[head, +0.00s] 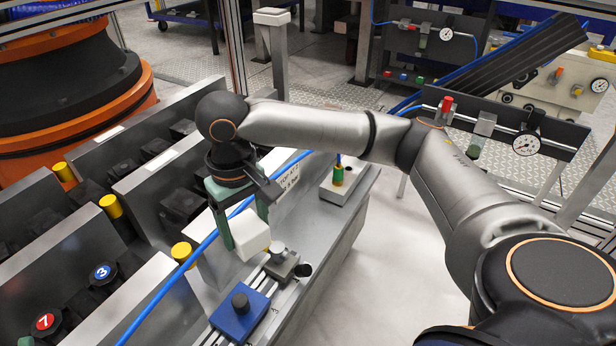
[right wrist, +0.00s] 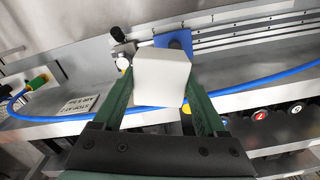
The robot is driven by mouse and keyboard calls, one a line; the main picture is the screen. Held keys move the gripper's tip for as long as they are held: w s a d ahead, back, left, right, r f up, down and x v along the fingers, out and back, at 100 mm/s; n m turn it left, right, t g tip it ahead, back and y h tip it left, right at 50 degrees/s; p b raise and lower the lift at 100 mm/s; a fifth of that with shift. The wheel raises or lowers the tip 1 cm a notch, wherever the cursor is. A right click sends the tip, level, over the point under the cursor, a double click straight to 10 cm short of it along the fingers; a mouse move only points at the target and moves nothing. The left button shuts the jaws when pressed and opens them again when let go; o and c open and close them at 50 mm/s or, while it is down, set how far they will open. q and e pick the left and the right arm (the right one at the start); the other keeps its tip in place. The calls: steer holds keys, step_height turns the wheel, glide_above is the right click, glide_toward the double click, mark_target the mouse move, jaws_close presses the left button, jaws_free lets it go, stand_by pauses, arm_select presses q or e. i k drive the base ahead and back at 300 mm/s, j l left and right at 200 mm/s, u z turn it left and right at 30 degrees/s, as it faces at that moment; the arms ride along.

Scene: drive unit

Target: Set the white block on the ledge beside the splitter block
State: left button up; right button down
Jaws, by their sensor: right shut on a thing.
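My right gripper (head: 246,228) is shut on the white block (head: 252,241) and holds it tilted above the ledge (head: 318,226). In the right wrist view the white block (right wrist: 162,76) sits between the green fingers of the right gripper (right wrist: 160,98). Below it on the ledge are a small grey block with fittings (head: 283,264) and a blue block with a black knob (head: 241,306). I cannot tell for sure which is the splitter block. In the wrist view the white block partly hides the blue block (right wrist: 178,40). My left gripper is not in view.
A blue hose (head: 176,272) crosses close by the gripper. Grey panels with yellow caps (head: 111,206) and numbered buttons (head: 102,272) are at left.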

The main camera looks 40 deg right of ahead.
mark_target(314, 225)
steer(key=l+u, duration=0.15)
steer(key=u, duration=0.25)
steer(key=l+u, duration=0.15)
steer(key=u, duration=0.25)
steer(key=l+u, duration=0.25)
steer(key=k+l+u, duration=0.1)
steer(key=l+u, duration=0.15)
steer(key=l, duration=0.15)
steer(key=k+l+u, duration=0.15)
steer(key=l, duration=0.2)
steer(key=k+l+u, duration=0.15)
steer(key=l, duration=0.15)
steer(key=k+l, duration=0.15)
steer(key=l, duration=0.2)
steer(key=k+l, duration=0.15)
steer(key=l, duration=0.2)
steer(key=k+l, duration=0.15)
steer(key=l, duration=0.2)
steer(key=k+l+u, duration=0.1)
steer(key=l, duration=0.25)
steer(key=k+l, duration=0.2)
steer(key=l, duration=0.15)
